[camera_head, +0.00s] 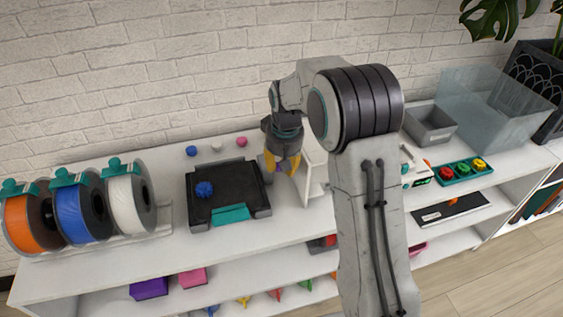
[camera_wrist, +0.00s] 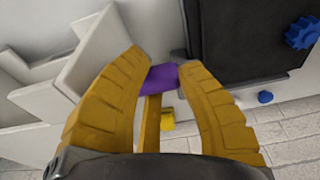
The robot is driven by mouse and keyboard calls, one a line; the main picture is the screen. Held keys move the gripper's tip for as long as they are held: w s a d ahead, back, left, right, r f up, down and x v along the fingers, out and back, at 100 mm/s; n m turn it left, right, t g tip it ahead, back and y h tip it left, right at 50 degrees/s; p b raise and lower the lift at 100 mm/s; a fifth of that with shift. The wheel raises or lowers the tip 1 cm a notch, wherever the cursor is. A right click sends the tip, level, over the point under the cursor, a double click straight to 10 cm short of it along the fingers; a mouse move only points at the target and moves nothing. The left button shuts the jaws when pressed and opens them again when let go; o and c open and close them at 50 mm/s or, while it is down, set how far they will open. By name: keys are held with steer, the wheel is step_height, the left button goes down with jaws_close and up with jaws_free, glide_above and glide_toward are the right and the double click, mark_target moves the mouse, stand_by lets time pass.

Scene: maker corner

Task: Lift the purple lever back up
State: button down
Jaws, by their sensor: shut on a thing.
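The purple lever (camera_wrist: 160,80) shows in the wrist view as a short purple piece between my yellow fingertips. My gripper (camera_wrist: 163,76) is shut on it, with a finger on each side. In the head view my gripper (camera_head: 283,164) points down beside the black printer-like plate with a teal front, and the lever is hidden there. How far the lever is tilted cannot be told.
The black plate (camera_head: 231,208) carries a blue gear (camera_head: 204,189). A white stepped stand (camera_head: 313,172) is close to my gripper's right. Orange, blue and white spools (camera_head: 127,203) stand at left. A grey bin (camera_head: 430,124) is at right.

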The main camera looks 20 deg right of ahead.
steer(key=shift+w+d+r, duration=0.2)
steer(key=shift+w+r, duration=0.25)
steer(key=c, duration=1.3)
jaws_free()
steer(key=o, duration=0.6)
steer(key=shift+d+f, duration=0.15)
steer(key=shift+o, duration=0.2)
step_height(320, 180, up, 12)
steer(key=s, duration=0.2)
steer(key=shift+s+f, duration=0.15)
steer(key=shift+s, duration=0.05)
